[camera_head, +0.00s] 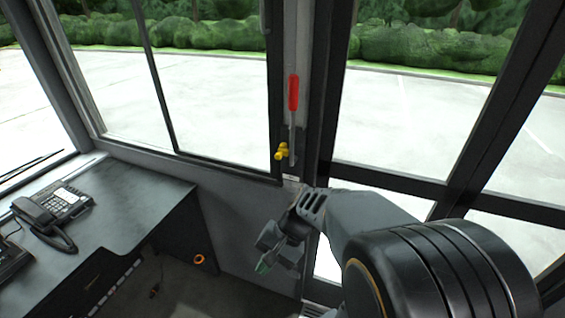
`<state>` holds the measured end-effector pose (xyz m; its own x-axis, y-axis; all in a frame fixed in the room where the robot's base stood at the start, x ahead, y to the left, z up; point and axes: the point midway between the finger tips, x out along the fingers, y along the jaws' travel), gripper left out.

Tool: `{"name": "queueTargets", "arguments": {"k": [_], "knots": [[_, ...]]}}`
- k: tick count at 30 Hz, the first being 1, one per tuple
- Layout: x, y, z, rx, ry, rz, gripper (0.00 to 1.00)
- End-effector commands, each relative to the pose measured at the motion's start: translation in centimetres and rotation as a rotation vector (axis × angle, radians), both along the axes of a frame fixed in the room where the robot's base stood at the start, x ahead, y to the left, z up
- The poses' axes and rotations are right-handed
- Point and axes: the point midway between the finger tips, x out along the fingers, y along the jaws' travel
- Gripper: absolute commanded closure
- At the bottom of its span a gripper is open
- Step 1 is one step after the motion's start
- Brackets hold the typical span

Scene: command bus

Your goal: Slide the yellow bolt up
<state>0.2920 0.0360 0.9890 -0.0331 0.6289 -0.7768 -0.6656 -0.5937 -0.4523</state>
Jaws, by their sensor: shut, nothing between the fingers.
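The yellow bolt (282,151) sits on the dark door post between the side window and the glazed door. A thin metal rod rises from beside it to a red handle (294,92) higher on the same post. My gripper (263,266) is below the bolt and a little to its left, apart from it, with its fingers pointing down and left. The gripper is shut and empty. My arm comes in from the lower right and covers part of the door's lower frame.
A dark desk (150,192) with a black telephone (52,210) stands at the left. An orange ring (199,259) is low on the wall under the window. The glazed door (410,120) with dark frames fills the right. Open space lies between the desk and the post.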

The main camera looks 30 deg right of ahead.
Motion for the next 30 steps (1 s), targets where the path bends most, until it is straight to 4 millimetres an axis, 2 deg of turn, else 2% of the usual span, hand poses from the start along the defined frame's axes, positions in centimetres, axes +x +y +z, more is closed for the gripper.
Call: {"name": "queueTargets", "arguments": {"k": [2, 5, 8, 9, 12, 15, 18, 21, 26, 30], "knots": [[1.7, -0.1, 0.7, 0.257, 0.128, -0.225, 1.0], [4.7, -1.6, 1.9, 0.573, 0.215, -0.496, 1.0], [7.5, -5.0, 2.8, 0.86, 0.24, -0.741, 1.0], [8.4, -6.7, 3.0, 0.96, 0.235, -0.83, 1.0], [9.8, -11.0, 3.1, 1.172, 0.196, -1.023, 1.0], [10.3, -14.8, 2.8, 1.325, 0.142, -1.168, 1.0], [10.2, -17.5, 2.4, 1.421, 0.093, -1.265, 1.0], [10.3, -18.9, 2.3, 1.473, 0.061, -1.317, 1.0], [11.8, -19.1, 2.8, 1.494, 0.045, -1.338, 1.0], [14.1, -18.2, 3.6, 1.493, 0.047, -1.335, 1.0]]}}
